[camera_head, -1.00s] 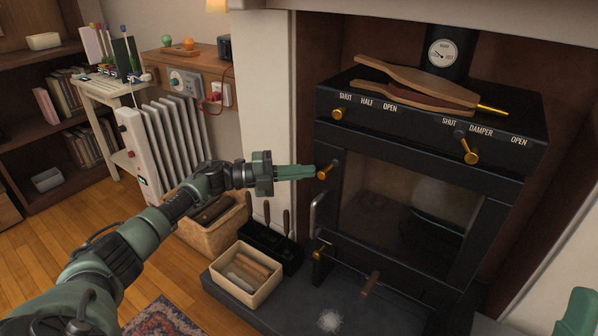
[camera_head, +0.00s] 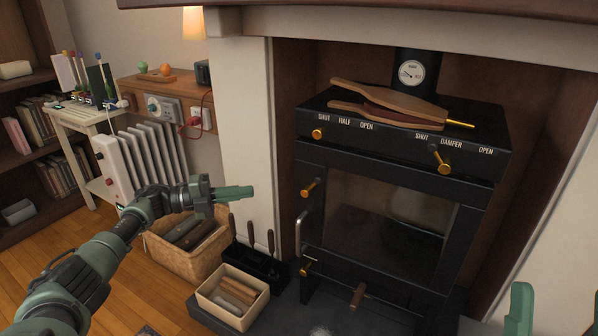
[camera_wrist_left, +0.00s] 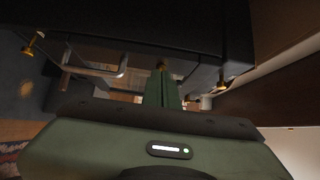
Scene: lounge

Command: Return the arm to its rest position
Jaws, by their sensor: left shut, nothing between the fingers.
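My left arm comes in from the left with its green gripper (camera_head: 250,191) shut and empty. It hangs in front of the pale fireplace pillar, left of the black stove (camera_head: 395,290), with a gap to the gold knob (camera_head: 308,188) on the stove's door side. In the left wrist view the shut fingers (camera_wrist_left: 160,88) point toward the dark stove body, and nothing is between them. A green part of my right arm (camera_head: 520,308) shows at the lower right edge; its jaw state is not clear.
Below the gripper are a wicker log basket (camera_head: 190,262), a small box of sticks (camera_head: 205,300) and a black tool stand (camera_head: 272,272). A white radiator (camera_head: 118,165) stands behind my arm. Wooden bellows (camera_head: 390,98) lie on the stove top. Wood floor is open at left.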

